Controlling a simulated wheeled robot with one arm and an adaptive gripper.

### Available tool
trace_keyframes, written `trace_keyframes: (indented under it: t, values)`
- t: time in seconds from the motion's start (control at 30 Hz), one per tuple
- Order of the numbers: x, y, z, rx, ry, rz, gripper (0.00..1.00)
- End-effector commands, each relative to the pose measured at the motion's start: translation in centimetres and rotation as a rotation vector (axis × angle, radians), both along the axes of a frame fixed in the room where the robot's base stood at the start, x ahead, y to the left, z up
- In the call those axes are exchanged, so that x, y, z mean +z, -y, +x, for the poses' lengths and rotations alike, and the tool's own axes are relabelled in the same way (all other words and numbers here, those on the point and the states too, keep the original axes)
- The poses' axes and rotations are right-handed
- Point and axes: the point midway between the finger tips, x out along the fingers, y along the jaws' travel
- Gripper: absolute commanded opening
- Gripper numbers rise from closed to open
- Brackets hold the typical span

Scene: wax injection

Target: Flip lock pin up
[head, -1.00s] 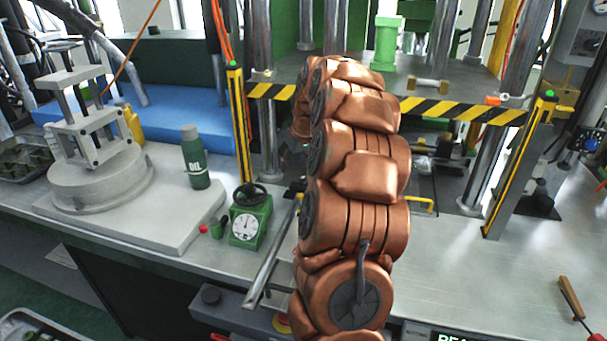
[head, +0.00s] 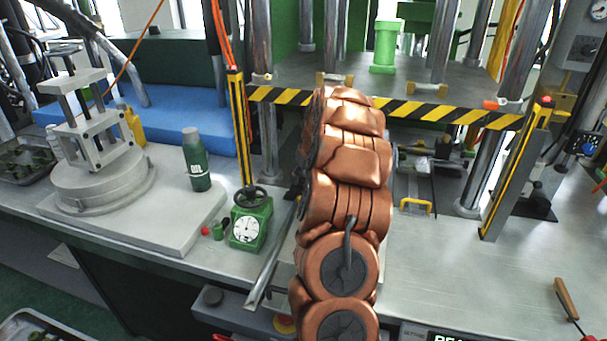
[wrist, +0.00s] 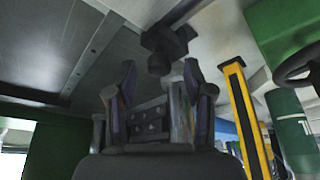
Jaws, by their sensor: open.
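My gripper (wrist: 160,78) is open in the wrist view, its two dark fingers apart with nothing between them. A black bracket or knob (wrist: 165,45) with a bar running from it lies just beyond the fingertips, apart from them as far as I can tell. In the head view a long metal bar (head: 268,270) slopes up beside my copper arm to a dark end; it may be the same bar. I cannot make out the lock pin for certain. My arm hides most of my gripper and the middle of the press in the head view.
A green gauge valve (head: 248,225), an oil bottle (head: 196,160) and a clamp stand (head: 95,150) are on the left. A yellow handle (head: 415,208) is right of my arm. The right bench is mostly clear.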

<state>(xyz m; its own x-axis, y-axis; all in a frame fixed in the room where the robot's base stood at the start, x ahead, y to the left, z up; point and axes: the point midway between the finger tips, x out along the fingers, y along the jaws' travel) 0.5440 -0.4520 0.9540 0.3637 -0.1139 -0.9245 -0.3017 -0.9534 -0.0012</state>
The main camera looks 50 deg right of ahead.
Motion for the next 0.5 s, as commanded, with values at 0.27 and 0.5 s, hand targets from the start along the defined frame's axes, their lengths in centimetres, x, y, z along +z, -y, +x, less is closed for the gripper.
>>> trace_keyframes:
  t: [0.27, 0.5]
  values:
    - [-0.3, 0.06, 0.16, 0.0, 0.002, -0.001, 0.52]
    - [-0.29, 0.08, 0.15, 0.0, 0.001, -0.001, 0.29]
